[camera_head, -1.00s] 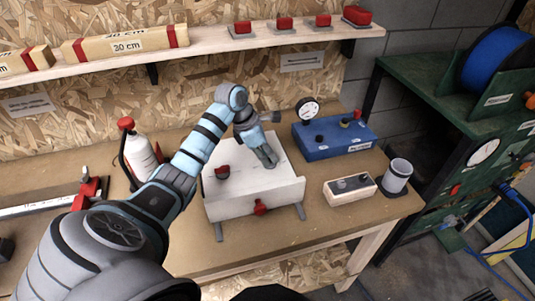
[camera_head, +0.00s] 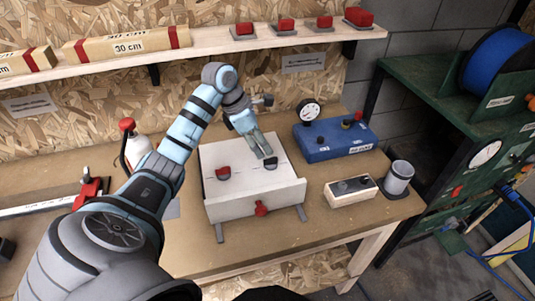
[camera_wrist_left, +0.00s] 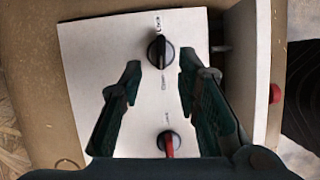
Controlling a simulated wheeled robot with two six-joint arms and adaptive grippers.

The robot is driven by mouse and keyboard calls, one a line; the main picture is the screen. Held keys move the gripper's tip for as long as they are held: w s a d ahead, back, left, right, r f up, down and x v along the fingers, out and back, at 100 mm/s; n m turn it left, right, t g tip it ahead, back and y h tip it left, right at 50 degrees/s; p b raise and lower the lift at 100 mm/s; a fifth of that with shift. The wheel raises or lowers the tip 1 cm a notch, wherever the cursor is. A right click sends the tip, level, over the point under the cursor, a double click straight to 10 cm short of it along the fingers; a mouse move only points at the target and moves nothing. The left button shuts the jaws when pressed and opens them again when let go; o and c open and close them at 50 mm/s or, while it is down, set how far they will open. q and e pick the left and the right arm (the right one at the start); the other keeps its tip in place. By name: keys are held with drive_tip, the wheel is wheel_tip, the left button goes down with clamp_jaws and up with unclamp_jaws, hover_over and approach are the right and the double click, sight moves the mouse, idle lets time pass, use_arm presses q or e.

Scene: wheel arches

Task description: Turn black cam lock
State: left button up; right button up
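The black cam lock (camera_head: 271,164) sits on the sloped top of a white box (camera_head: 240,150), near its right side. In the left wrist view the black cam lock (camera_wrist_left: 160,52) is a round black knob with a raised bar and small printed labels around it. A red-handled cam lock (camera_head: 223,172) is on the same top to the left; it also shows in the wrist view (camera_wrist_left: 169,143). My left gripper (camera_head: 264,152) is above the box just behind the black cam lock. In the wrist view its fingers (camera_wrist_left: 160,78) are spread and empty, with the knob beyond their tips.
A red knob (camera_head: 261,208) is on the box's front. A blue gauge box (camera_head: 335,140) stands at right, with a small wooden switch block (camera_head: 350,190) and a grey cup (camera_head: 398,177) in front. A white bottle (camera_head: 138,150) stands at left.

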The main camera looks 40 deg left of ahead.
use_arm(q)
drive_tip(key=v, duration=0.6)
drive_tip(key=shift+s, duration=0.1)
